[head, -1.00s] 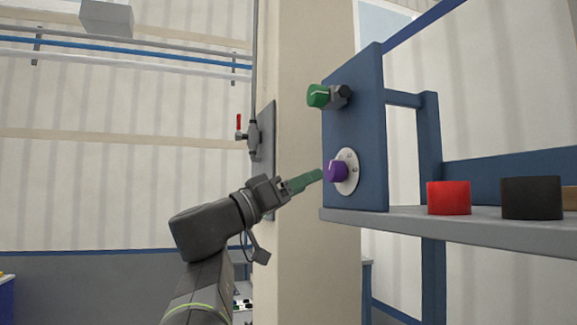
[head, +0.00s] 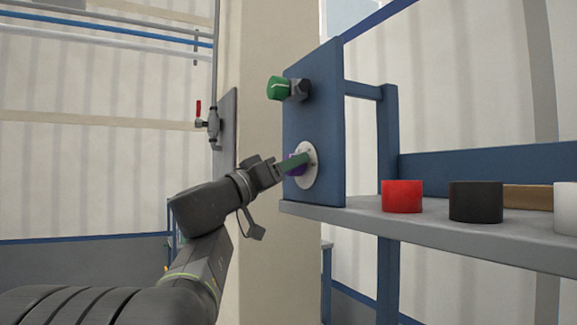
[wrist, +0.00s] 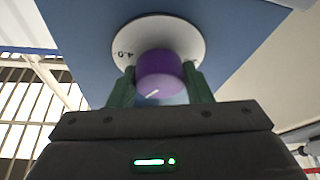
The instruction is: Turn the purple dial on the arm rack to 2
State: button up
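The purple dial (head: 290,167) sits on a round white plate (head: 310,172) low on the blue panel (head: 325,110) of the rack. In the wrist view the dial (wrist: 158,66) has a white pointer line on its near side. Small marks show at the left of the white plate (wrist: 186,30), too small to read surely. My gripper (head: 298,161) is at the dial, its green fingers on either side of it. In the wrist view the gripper (wrist: 158,80) straddles the dial, with fingers close to both sides; firm contact does not show.
A green knob (head: 279,88) sticks out above the dial. A grey shelf (head: 420,222) to the right holds a red cylinder (head: 402,197), a black cylinder (head: 476,202) and a white one (head: 566,208). A red-handled valve (head: 208,122) is on the wall left of the beige column.

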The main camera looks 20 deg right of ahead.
jog(key=c, duration=0.5)
jog(key=shift+o, duration=0.2)
jog(key=shift+s+n+b, duration=0.1)
jog(key=shift+n+b, duration=0.3)
jog(key=shift+n, duration=0.1)
jog(key=shift+f+n+t+b, duration=0.1)
jog(key=shift+n+t+b, duration=0.45)
jog(key=shift+n, duration=0.25)
jog(key=n+t, duration=0.1)
jog(key=n+y, duration=0.1)
jog(key=n, duration=0.1)
jog(key=shift+t+y+b, duration=0.3)
jog(key=shift+t, duration=0.05)
jog(key=n, duration=0.2)
jog(key=n+y+p, duration=0.1)
jog(key=n, duration=0.1)
jog(key=n+t+y, duration=0.1)
jog(key=n, duration=0.1)
jog(key=shift+r+p, duration=0.35)
jog(key=shift+f+n+y+p, duration=0.1)
jog(key=shift+n+y+p, duration=0.5)
jog(key=shift+n+p, duration=0.75)
jog(key=shift+f+n, duration=0.1)
jog(key=shift+n, duration=0.25)
